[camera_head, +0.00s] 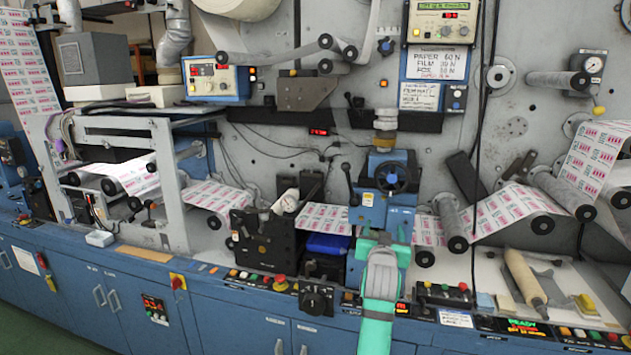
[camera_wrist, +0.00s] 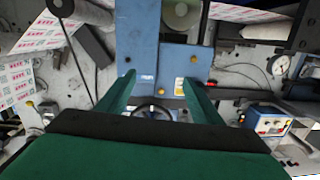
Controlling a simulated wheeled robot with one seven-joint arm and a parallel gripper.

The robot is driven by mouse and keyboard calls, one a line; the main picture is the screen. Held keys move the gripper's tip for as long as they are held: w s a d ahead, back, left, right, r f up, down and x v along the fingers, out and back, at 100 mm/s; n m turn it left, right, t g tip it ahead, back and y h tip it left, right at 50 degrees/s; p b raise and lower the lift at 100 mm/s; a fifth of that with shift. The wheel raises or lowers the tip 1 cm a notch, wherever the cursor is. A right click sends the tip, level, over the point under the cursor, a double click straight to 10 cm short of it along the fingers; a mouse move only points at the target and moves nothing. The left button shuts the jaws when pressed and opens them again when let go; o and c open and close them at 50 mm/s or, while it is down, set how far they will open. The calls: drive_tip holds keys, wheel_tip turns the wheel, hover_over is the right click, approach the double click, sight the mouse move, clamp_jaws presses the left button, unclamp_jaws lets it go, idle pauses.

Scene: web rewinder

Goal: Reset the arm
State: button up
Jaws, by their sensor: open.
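My gripper (camera_head: 384,246) is at the lower middle of the head view, in front of the blue slitter-like unit (camera_head: 386,215) with a dark handwheel (camera_head: 390,177). In the wrist view my gripper (camera_wrist: 160,88) shows two green fingers spread apart with nothing held between them. The blue unit (camera_wrist: 174,62) fills the space beyond the fingers, and part of the handwheel (camera_wrist: 152,112) shows between them, above the dark gripper body. I cannot tell the exact gap between fingertips and unit.
The printed web (camera_head: 325,218) runs across the machine over rollers. A control strip with a red emergency button (camera_head: 281,283) lines the front edge. A beige roller tool (camera_head: 525,279) lies on the right deck. Left of the unit stands a black block (camera_head: 262,240).

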drive_tip(key=s+a+f+n, duration=0.1)
drive_tip(key=s+a+f, duration=0.2)
drive_tip(key=s+f, duration=0.5)
drive_tip(key=s+a+f+y, duration=0.1)
drive_tip(key=s+a+f, duration=0.25)
drive_tip(key=f, duration=0.85)
drive_tip(key=s+a+f+n, duration=0.1)
drive_tip(key=s+a+f, duration=0.1)
drive_tip(key=s+f, duration=0.65)
drive_tip(key=s+a+f+y, duration=0.1)
drive_tip(key=s+a+f, duration=0.2)
drive_tip(key=s, duration=0.7)
drive_tip(key=s+a+f+n, duration=0.15)
drive_tip(key=s+f, duration=0.25)
drive_tip(key=s, duration=0.5)
drive_tip(key=s+a+f+m+y, duration=0.1)
drive_tip(key=s+a+f, duration=0.25)
drive_tip(key=s, duration=0.65)
drive_tip(key=s+a+r, duration=0.1)
drive_tip(key=s+r, duration=0.1)
drive_tip(key=s, duration=0.4)
drive_tip(key=s+r, duration=0.3)
drive_tip(key=s, duration=0.3)
drive_tip(key=s+a+r+n+g+y, duration=0.1)
drive_tip(key=s+r, duration=0.1)
drive_tip(key=s, duration=0.4)
drive_tip(key=shift+a+r, duration=0.35)
drive_tip(key=shift+s, duration=0.2)
